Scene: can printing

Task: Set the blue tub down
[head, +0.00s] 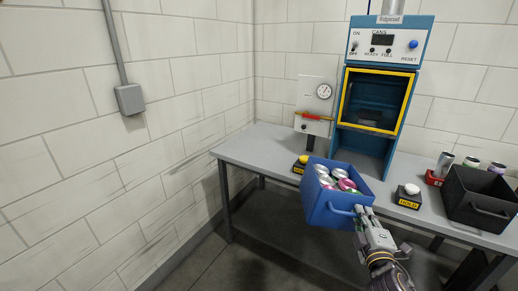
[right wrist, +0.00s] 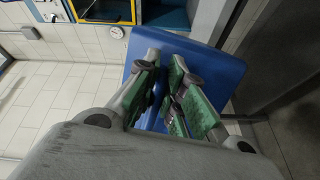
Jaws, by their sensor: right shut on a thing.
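The blue tub (head: 335,208) is at the table's front edge in the head view, with several cans (head: 340,182) in it. It looks slightly tilted, and I cannot tell whether its underside touches the table. My right gripper (head: 366,214) is shut on the tub's front handle (head: 344,211). In the right wrist view the fingers (right wrist: 168,92) with green pads close in front of the blue tub wall (right wrist: 222,66). My left gripper is out of view.
The grey table (head: 255,148) carries a blue machine (head: 363,150) with a yellow-framed opening. A black tub (head: 480,196) and several cans stand at the right. A HOLD button (head: 408,196) is right of the blue tub; another button (head: 301,163) is left. The table's left end is clear.

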